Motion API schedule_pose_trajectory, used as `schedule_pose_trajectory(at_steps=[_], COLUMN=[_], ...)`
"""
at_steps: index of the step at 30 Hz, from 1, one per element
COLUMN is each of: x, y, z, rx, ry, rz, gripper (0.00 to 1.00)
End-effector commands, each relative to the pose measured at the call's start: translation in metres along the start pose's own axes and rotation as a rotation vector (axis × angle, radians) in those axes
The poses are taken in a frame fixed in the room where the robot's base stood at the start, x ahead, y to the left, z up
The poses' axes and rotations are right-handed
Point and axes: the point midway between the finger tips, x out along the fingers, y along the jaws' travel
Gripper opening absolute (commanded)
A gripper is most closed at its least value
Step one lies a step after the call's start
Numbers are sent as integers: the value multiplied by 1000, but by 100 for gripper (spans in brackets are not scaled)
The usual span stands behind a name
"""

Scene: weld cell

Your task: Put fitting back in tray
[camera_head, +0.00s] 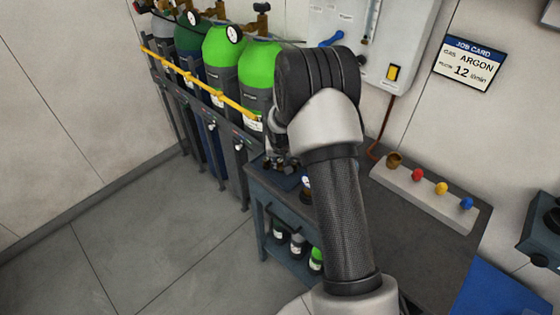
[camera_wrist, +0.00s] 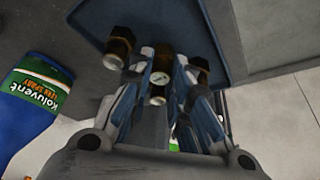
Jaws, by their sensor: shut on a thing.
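My gripper (camera_wrist: 164,72) is shut on a small brass-and-silver fitting (camera_wrist: 162,60), held between its two fingertips in the wrist view. The dark blue tray (camera_wrist: 200,22) lies beyond and beneath the fingertips. A dark brass fitting (camera_wrist: 120,46) stands left of the fingers at the tray's edge area, and another dark fitting (camera_wrist: 200,66) shows to their right, partly hidden by a finger. I cannot tell whether the held fitting touches the tray. In the head view my arm hides most of the gripper; part of the tray (camera_head: 287,183) shows left of it.
A blue-and-green spray can (camera_wrist: 38,95) stands close on the left in the wrist view. The bench (camera_head: 415,240) carries a pale strip (camera_head: 425,197) with a brass piece and coloured knobs. Green-topped gas cylinders (camera_head: 222,48) stand behind the bench's left side.

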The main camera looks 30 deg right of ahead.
Motion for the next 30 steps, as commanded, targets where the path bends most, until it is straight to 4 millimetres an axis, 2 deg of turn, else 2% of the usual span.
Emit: schedule_pose_trajectory(at_steps=[10,11,14,26,30], x=[3,2,1,-2,-23], y=[0,0,0,0,0], z=[0,0,0,-2,-3], rx=[0,0,0,0,0], ry=[3,2,2,2,5], rz=[-1,0,0,0,-1], gripper=[0,19,26,26,26])
